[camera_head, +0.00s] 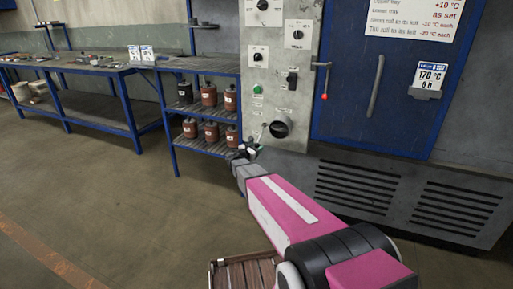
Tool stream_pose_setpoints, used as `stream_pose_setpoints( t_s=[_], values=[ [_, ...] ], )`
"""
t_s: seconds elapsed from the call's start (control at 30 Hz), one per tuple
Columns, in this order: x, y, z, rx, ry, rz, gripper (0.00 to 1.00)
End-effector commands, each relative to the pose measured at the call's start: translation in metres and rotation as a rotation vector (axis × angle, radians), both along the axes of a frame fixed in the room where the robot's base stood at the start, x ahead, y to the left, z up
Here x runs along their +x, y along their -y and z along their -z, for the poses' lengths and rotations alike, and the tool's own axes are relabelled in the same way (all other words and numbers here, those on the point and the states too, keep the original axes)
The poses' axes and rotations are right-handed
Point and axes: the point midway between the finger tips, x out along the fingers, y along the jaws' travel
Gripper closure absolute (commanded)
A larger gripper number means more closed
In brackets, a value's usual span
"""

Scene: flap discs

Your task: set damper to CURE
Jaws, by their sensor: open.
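The grey oven control panel (281,70) stands in the upper middle of the head view, with knobs, switches and small labels. The labels are too small to read, so I cannot tell which position is CURE. My gripper (250,149) is in front of the panel's lower left corner, below and left of the round fitting. It is open, small in view, and appears apart from the fitting.
The blue oven door (400,90) with its long handle (375,86) is to the right. A red-tipped latch lever (324,82) hangs between panel and door. A blue shelf (207,148) with several brown containers stands left of the panel. Open floor (120,210) lies at left.

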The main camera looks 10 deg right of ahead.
Motion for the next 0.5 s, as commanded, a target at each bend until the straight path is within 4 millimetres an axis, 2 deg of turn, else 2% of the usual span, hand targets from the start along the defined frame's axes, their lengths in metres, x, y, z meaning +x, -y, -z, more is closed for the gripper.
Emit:
stream_pose_setpoints(
  t_s=[0.1, 0.43, 0.5],
  values=[
    [0.0057, 0.0052, 0.0002, 0.000, 0.000, -0.001, 0.41],
    [0.0066, 0.0071, 0.0001, 0.001, -0.001, -0.001, 0.41],
    [0.0066, 0.0070, 0.0002, 0.001, -0.001, -0.001, 0.63]
  ],
)
